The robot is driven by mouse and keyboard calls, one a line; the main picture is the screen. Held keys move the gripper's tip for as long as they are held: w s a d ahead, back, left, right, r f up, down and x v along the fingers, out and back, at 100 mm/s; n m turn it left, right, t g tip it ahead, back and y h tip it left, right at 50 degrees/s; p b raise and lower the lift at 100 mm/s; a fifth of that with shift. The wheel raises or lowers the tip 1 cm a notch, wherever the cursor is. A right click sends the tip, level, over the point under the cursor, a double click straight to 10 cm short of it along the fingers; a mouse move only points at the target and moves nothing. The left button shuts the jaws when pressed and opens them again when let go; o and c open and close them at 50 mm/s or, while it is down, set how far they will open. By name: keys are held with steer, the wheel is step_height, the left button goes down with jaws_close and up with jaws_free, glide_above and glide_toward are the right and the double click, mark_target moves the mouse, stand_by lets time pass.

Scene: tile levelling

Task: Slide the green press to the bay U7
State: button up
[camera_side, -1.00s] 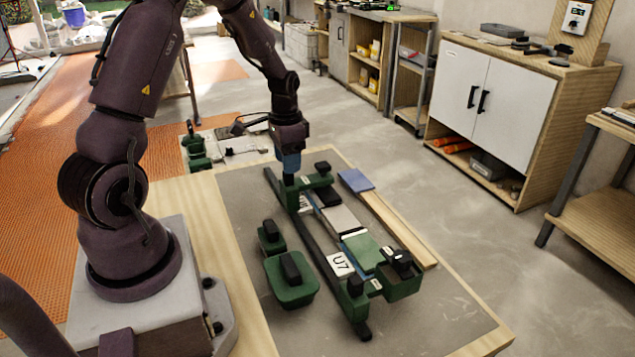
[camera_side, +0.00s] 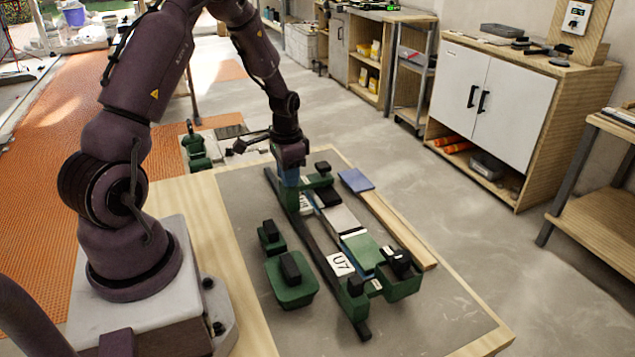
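A dark rail frame lies on the grey board, with a green press (camera_side: 318,184) across its far end and another green clamp piece (camera_side: 404,285) with black knobs across its near end. The white U7 label (camera_side: 341,263) lies by the near half of the left rail. A green tile (camera_side: 363,251) lies between the rails near it. My gripper (camera_side: 290,181) points down at the left end of the far green press, its blue fingers low over that end. The fingertips overlap the press, so I cannot tell whether they are open or shut on it.
Two green blocks with black handles, a small one (camera_side: 271,236) and a larger one (camera_side: 291,281), stand left of the rails. A wooden strip (camera_side: 399,229) and a blue pad (camera_side: 355,180) lie to the right. The board's near right corner is clear.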

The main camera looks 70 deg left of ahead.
steer(key=shift+d, duration=10.6)
steer(key=o, duration=0.8)
steer(key=shift+o, duration=0.2)
steer(key=shift+r, duration=0.1)
step_height(320, 180, up, 7)
steer(key=s+d+r+t, duration=0.1)
steer(key=s+r+t, duration=0.1)
steer(key=s+r, duration=0.3)
steer(key=s+d+r+t, duration=0.1)
steer(key=s+r+t, duration=0.2)
steer(key=r, duration=1.1)
steer(key=s, duration=0.3)
steer(key=shift+s+d+r+t, duration=0.15)
steer(key=shift+t, duration=0.15)
